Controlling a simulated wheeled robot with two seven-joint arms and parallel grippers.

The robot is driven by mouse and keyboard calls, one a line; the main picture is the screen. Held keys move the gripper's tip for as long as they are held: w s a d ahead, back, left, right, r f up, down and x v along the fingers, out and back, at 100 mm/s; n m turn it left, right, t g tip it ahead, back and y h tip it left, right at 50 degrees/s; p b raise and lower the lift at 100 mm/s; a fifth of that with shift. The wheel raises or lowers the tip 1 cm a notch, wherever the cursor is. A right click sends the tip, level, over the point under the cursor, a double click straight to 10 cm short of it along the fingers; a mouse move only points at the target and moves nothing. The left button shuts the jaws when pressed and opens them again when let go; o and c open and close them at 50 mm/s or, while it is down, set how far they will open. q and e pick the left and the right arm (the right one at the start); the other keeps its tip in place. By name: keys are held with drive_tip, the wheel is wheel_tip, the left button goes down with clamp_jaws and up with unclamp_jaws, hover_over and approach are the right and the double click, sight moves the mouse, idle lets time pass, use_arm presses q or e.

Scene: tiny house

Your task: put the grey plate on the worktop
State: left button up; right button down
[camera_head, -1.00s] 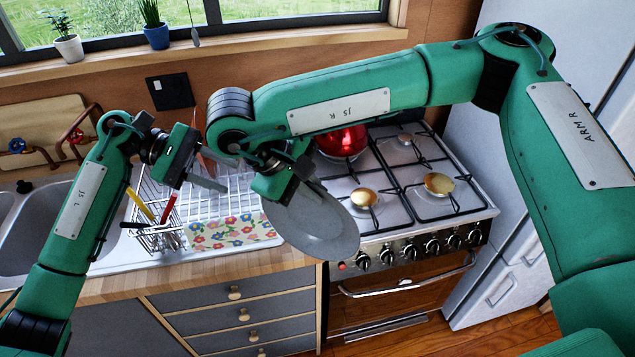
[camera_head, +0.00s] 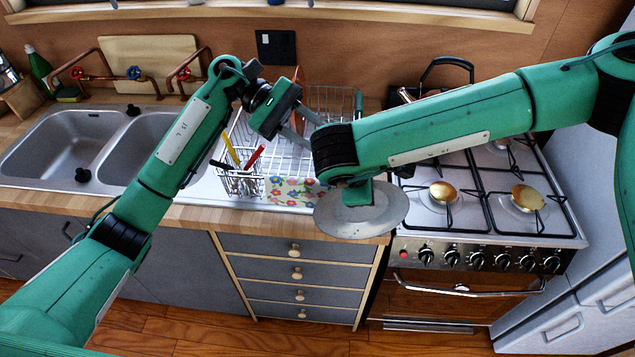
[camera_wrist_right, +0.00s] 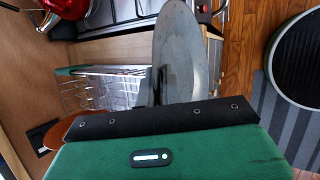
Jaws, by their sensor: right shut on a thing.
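The grey plate (camera_head: 350,222) is held by my right gripper (camera_head: 358,193) in the head view. It hangs over the front edge of the wooden worktop (camera_head: 255,222), between the dish rack and the stove. Whether it touches the worktop cannot be told. In the right wrist view the plate (camera_wrist_right: 178,60) stands out from the gripper and hides its fingertips. My left gripper (camera_head: 300,125) is over the dish rack, partly behind my right arm; its fingers look apart with nothing seen between them.
A wire dish rack (camera_head: 335,100) with a cutlery basket (camera_head: 240,183) stands left of the plate, beside a flowered cloth (camera_head: 295,190). The stove (camera_head: 480,200) is on the right, the double sink (camera_head: 65,145) on the left. Bare worktop strip runs along the front.

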use_arm(q)
drive_tip(key=a+r+n+t+h, duration=0.3)
drive_tip(key=r+n+t+h, duration=0.35)
drive_tip(key=n, duration=0.35)
drive_tip(key=a+r+n+t+h, duration=0.2)
drive_tip(key=r+n+t+h, duration=0.5)
drive_tip(key=n, duration=0.4)
wheel_tip(320, 180, down, 9)
drive_tip(key=a+n+t+y, duration=0.2)
drive_tip(key=n+t+y, duration=0.5)
drive_tip(key=n+y, duration=1.05)
drive_tip(key=s+d+f+n+g+h, duration=0.3)
drive_tip(key=s+f+n+g, duration=0.5)
drive_tip(key=s+f, duration=0.25)
drive_tip(key=x, duration=0.7)
drive_tip(key=r+x, duration=0.1)
drive_tip(key=x, duration=0.3)
drive_tip(key=shift+w+d, duration=0.15)
drive_tip(key=shift+d, duration=0.2)
